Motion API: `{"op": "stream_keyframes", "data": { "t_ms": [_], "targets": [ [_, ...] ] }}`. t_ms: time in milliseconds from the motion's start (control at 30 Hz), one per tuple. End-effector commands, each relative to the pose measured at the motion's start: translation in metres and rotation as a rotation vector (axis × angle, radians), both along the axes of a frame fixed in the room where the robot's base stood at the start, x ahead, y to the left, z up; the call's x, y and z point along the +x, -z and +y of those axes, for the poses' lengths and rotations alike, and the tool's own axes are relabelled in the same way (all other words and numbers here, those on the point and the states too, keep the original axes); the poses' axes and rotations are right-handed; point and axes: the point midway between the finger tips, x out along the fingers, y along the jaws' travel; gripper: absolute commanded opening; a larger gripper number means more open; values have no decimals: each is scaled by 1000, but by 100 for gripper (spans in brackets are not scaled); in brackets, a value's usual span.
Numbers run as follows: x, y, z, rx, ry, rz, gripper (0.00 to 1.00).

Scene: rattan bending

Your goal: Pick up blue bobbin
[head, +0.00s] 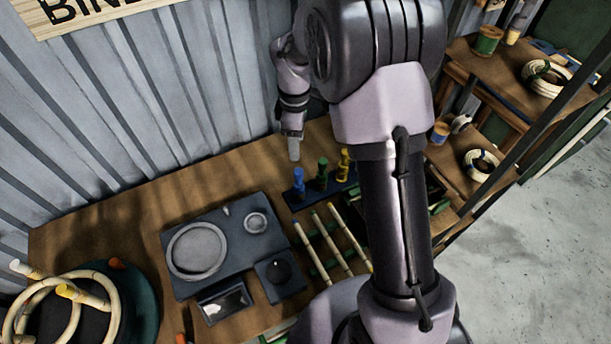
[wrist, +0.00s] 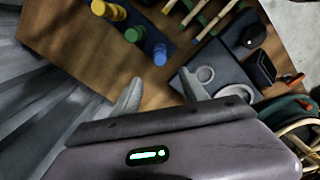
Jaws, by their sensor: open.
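The blue bobbin (head: 299,180) stands upright at the left end of a dark blue rack on the wooden workbench. A green bobbin (head: 322,172) and a yellow bobbin (head: 344,163) stand in line to its right. In the wrist view the blue bobbin (wrist: 160,54) lies beyond the fingertips, with the green bobbin (wrist: 134,34) and yellow bobbin (wrist: 108,10) to its left. My gripper (wrist: 160,88) is open and empty, its two fingers apart and clear of the bobbin. In the head view my gripper (head: 293,150) is behind and above the blue bobbin.
A grey fixture plate (head: 180,276) with round dishes sits left of the rack. Several rattan poles (head: 328,249) lie in front of it. A rattan coil (head: 62,290) is at the far left. The corrugated wall (head: 150,100) stands close behind the bench.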

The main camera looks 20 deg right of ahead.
Motion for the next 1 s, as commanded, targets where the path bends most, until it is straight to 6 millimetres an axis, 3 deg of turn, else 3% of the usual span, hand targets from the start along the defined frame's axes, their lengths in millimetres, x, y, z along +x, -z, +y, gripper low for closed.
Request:
{"op": "stream_keyframes", "data": {
  "t_ms": [33, 100, 300, 467, 700, 900, 933, 1000],
  "targets": [
    [-1, 22, 0, 0, 0, 5, 51],
    [-1, 44, -1, 0, 1, 4, 51],
    [-1, 89, -1, 0, 2, 1, 51],
    [-1, 102, -1, 0, 3, 0, 51],
    [-2, 146, -6, 0, 3, 1, 51],
    [-2, 148, -6, 0, 3, -1, 51],
    [-2, 148, -6, 0, 3, 0, 50],
    [-2, 147, -6, 0, 3, 0, 36]
  ]
}}
